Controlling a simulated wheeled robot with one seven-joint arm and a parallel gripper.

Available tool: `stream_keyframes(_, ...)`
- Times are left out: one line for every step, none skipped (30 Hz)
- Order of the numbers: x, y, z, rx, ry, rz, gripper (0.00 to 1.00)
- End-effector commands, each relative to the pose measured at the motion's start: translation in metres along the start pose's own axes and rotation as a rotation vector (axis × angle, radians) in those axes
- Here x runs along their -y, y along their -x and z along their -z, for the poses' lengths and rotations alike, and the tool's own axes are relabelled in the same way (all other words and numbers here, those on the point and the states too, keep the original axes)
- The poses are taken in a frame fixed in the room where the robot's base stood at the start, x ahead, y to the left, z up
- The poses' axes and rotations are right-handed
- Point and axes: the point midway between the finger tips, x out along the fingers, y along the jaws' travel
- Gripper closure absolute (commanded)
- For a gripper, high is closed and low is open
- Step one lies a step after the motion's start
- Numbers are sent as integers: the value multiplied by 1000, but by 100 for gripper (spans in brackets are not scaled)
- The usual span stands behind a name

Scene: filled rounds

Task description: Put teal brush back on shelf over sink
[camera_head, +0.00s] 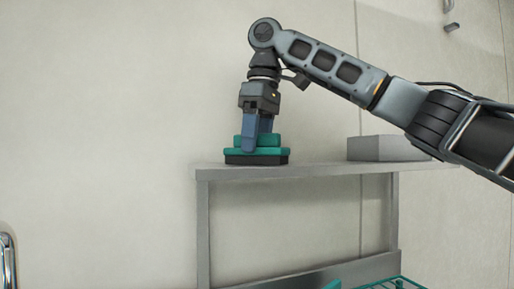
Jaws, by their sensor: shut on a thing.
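The teal brush (270,152) has a teal body and a dark underside. It is at the left end of the grey shelf (300,170), upright, with its dark underside at the shelf's top surface. It looks to be touching the shelf, though a tiny gap cannot be ruled out. My gripper (257,146) points straight down from above, with its blue fingers shut on the brush's upper part. The sink is not clearly visible in this view.
A grey box-like block (387,148) sits on the shelf to the right. The shelf between it and the brush is clear. A teal rack (392,283) shows below at the bottom edge. A chrome curved pipe (8,258) is at the lower left.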

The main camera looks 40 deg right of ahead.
Motion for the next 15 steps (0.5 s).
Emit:
stream_keyframes(0,1,0,0,0,0,67)
stream_keyframes(0,1,0,0,0,0,67)
stream_keyframes(0,1,0,0,0,0,67)
stream_keyframes(0,1,0,0,0,0,67)
stream_keyframes(0,1,0,0,0,1,67)
stream_keyframes(0,0,0,0,0,1,67)
stream_keyframes(0,-1,0,0,1,2,67)
stream_keyframes(0,-2,0,0,1,2,67)
stream_keyframes(0,-2,0,0,0,1,35)
stream_keyframes(0,-2,0,0,0,1,32)
stream_keyframes(0,-2,0,0,0,1,29)
stream_keyframes(0,-2,0,0,0,1,25)
stream_keyframes(0,-2,0,0,0,1,22)
stream_keyframes(0,-2,0,0,0,1,20)
stream_keyframes(0,-2,0,0,0,1,16)
